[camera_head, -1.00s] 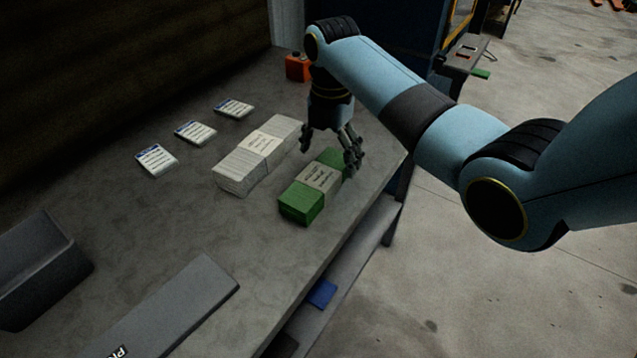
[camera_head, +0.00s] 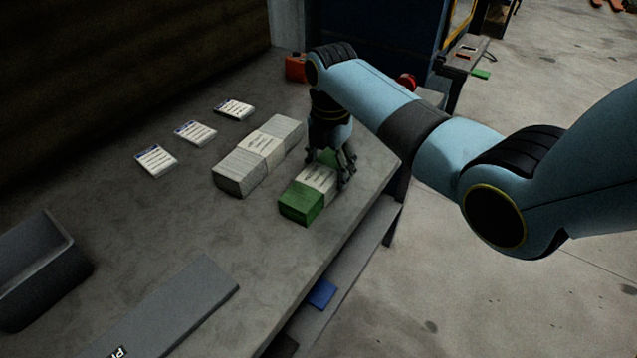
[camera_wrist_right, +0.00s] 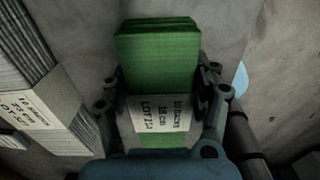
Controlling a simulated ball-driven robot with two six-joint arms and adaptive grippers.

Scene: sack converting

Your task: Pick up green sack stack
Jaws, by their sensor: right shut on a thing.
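The green sack stack (camera_head: 301,203) lies on the grey table with a pale paper band (camera_head: 317,180) around its middle. My right gripper (camera_head: 330,174) is down over the stack, its fingers on either side near the band. In the right wrist view the stack (camera_wrist_right: 158,60) lies between the two fingers, and the right gripper (camera_wrist_right: 162,98) is shut on it at the band, which carries printed text. The stack appears still on the table. Its far end is partly hidden by the gripper in the head view. My left gripper is not in view.
A white sack stack (camera_head: 240,169) with a band lies just left of the green one. Several label cards (camera_head: 195,133) lie farther left. A grey bin (camera_head: 40,262) and a flat grey panel (camera_head: 170,305) are at the front. The table's right edge is close.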

